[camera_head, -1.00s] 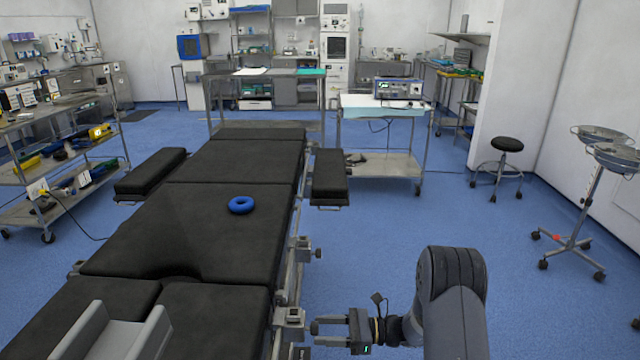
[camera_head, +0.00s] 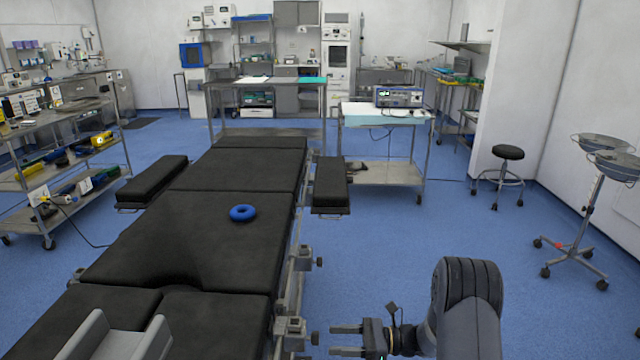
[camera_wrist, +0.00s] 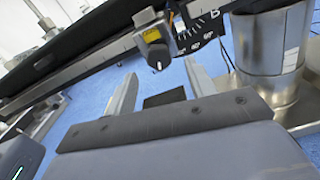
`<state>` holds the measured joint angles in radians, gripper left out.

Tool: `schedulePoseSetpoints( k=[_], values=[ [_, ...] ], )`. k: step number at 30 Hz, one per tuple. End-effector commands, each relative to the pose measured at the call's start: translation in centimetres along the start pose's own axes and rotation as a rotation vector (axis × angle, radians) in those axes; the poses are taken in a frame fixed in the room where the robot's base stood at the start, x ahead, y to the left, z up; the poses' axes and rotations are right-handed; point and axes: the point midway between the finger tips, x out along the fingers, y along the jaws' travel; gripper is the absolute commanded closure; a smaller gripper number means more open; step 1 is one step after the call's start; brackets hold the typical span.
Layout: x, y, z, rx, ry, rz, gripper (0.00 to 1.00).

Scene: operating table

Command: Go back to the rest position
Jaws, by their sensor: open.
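My gripper (camera_head: 347,340) is at the lower middle of the head view, to the right of the operating table (camera_head: 205,240). Its two fingers point left toward the table's side rail and are apart, with nothing between them. In the wrist view my gripper (camera_wrist: 158,92) shows both fingers spread, with blue floor and a dark patch between them. The table's side rail with a clamp knob (camera_wrist: 153,45) lies beyond the fingertips. A blue ring (camera_head: 242,213) lies on the black table padding, apart from my gripper.
A metal column (camera_wrist: 268,45) stands at the right in the wrist view. A trolley with a device (camera_head: 385,115), a stool (camera_head: 508,152) and a basin stand (camera_head: 580,215) stand further off. Shelving (camera_head: 60,150) is at the left.

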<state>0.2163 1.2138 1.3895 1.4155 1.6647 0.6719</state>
Motion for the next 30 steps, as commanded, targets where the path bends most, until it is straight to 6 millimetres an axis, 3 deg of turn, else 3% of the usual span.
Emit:
schedulePoseSetpoints(
  k=[10,12,26,30],
  values=[
    [-7.0,0.0,0.0,0.001,-0.001,-0.003,0.48],
    [-4.7,0.1,-0.1,0.003,0.001,0.007,0.48],
    [4.6,0.1,0.0,0.0,0.0,0.005,0.48],
    [4.2,-0.1,-0.3,-0.131,-0.001,0.0,0.48]
  ],
)
